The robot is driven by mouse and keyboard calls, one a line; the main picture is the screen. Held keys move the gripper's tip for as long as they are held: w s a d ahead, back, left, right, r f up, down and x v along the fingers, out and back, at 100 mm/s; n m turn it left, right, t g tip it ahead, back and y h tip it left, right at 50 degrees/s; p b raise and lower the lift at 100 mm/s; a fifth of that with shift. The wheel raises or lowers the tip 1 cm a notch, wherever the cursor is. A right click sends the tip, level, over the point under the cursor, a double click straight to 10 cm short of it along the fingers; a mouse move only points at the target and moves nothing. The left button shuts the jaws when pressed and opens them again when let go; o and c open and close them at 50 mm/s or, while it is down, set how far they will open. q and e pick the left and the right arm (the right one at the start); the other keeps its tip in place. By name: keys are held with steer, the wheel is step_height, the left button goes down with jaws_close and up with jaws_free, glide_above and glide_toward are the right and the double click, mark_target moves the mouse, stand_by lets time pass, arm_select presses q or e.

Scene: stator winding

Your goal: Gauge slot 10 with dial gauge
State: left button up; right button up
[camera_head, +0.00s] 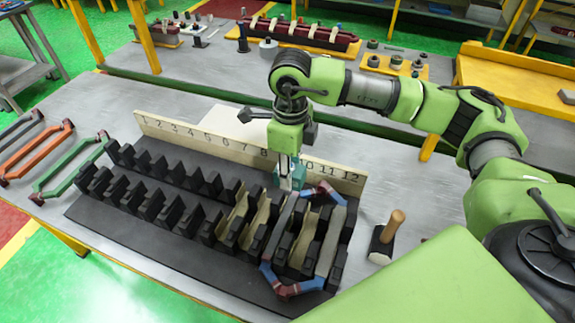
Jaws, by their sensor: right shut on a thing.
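The black stator block (125,225) lies on the grey table, with a row of slots running left to right. A cream number strip (200,140) stands behind it, numbered 1 to 12. My right gripper (288,168) points down at the back of the block, near labels 9 and 10, and hides part of the strip. It is shut on a small teal thing (295,178), which looks like the dial gauge; its dial is not readable. I cannot tell whether its tip is inside slot 10. My left gripper is not in view.
A blue and red coil (268,275) sits in the right-hand slots. Several cream liners (256,222) line slots there. A mallet (386,238) stands right of the block. Grey, orange (35,150) and green (70,168) coils lie at left. Parts stand on the back table.

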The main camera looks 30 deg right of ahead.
steer(key=shift+f, duration=0.5)
steer(key=shift+w+f+b, duration=0.2)
steer(key=shift+f+b, duration=0.25)
steer(key=shift+f, duration=0.65)
steer(key=shift+s+f+b, duration=0.1)
steer(key=shift+f+b, duration=1.1)
steer(key=shift+f, duration=0.1)
arm_select(q)
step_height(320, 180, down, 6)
steer(key=b, duration=0.2)
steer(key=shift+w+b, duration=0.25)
steer(key=shift+b, duration=0.05)
arm_select(e)
steer(key=shift+f, duration=1.25)
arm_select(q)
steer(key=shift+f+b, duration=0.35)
arm_select(e)
steer(key=shift+f, duration=0.2)
steer(key=o, duration=1.2)
